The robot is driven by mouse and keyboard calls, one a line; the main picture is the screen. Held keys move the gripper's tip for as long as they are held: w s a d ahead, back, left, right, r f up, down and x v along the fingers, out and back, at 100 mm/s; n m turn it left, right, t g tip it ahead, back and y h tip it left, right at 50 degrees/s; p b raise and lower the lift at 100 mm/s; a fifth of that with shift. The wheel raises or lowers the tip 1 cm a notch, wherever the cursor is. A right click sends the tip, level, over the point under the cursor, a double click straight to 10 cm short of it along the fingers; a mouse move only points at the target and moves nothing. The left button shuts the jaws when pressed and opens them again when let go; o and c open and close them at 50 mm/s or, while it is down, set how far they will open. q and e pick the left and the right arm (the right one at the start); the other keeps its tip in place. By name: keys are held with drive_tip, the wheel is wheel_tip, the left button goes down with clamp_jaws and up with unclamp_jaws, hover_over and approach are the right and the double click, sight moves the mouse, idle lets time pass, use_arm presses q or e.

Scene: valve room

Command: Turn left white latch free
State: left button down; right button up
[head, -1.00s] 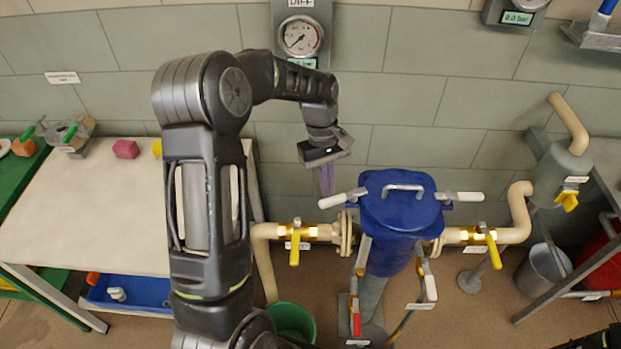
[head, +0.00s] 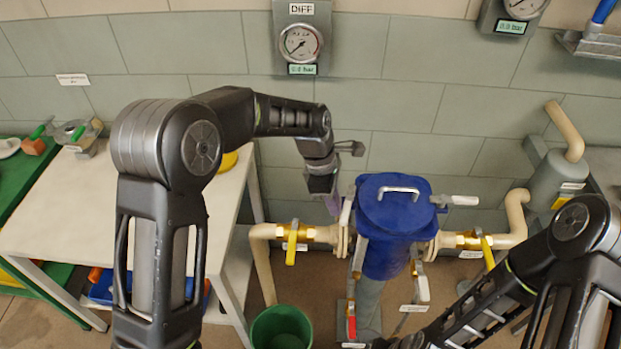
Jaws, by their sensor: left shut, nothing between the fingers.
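The blue housing (head: 393,230) stands upright in the pipe line with a blue lid and a grey handle on top. The left white latch (head: 347,209) is at the lid's left side and runs down along the housing. The right white latch (head: 458,199) sticks out to the right of the lid. My left gripper (head: 333,203), with purple fingers, is shut and empty just left of the left latch; part of it is hidden, and I cannot tell if it touches the latch. My right arm (head: 520,280) comes in from the right, its gripper out of view.
Yellow-handled valves (head: 291,240) sit on the beige pipes on both sides. A green bucket (head: 281,328) stands on the floor at front left. A white table (head: 60,215) is at left, and a round gauge (head: 300,42) hangs on the wall behind.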

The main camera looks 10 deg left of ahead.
use_arm(q)
drive_tip(key=shift+s+d+n, duration=0.2)
drive_tip(key=shift+d+n, duration=0.4)
drive_tip(key=shift+d, duration=0.1)
drive_tip(key=s+a+r+b, duration=0.1)
drive_tip(key=a+r, duration=0.5)
drive_tip(key=r, duration=0.3)
drive_tip(key=shift+a+r, duration=0.3)
drive_tip(key=shift+r, duration=0.05)
idle(0.6)
